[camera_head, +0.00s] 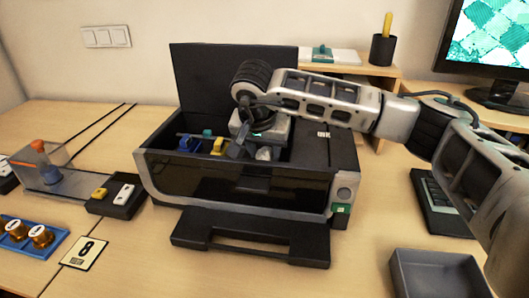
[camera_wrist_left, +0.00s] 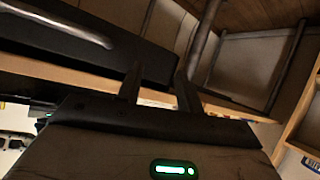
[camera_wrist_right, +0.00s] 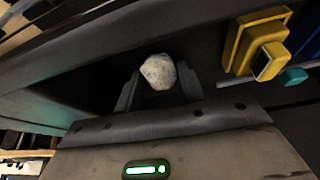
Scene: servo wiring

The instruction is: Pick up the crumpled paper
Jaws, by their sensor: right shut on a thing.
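The crumpled paper (camera_wrist_right: 158,72) is a small whitish lump between the two fingers of my right gripper (camera_wrist_right: 158,90) in the right wrist view. In the head view the paper (camera_head: 264,153) shows as a pale lump inside the open black printer (camera_head: 230,187). My right gripper (camera_head: 247,150) reaches down into the printer from above and is shut on the paper. Whether the paper touches the printer's floor cannot be told. My left gripper (camera_wrist_left: 158,90) shows only in the left wrist view, with its fingers apart and nothing between them.
Inside the printer, a yellow block (camera_head: 217,146) and a blue block (camera_head: 186,143) sit left of my right gripper. The raised lid (camera_head: 205,75) stands behind.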

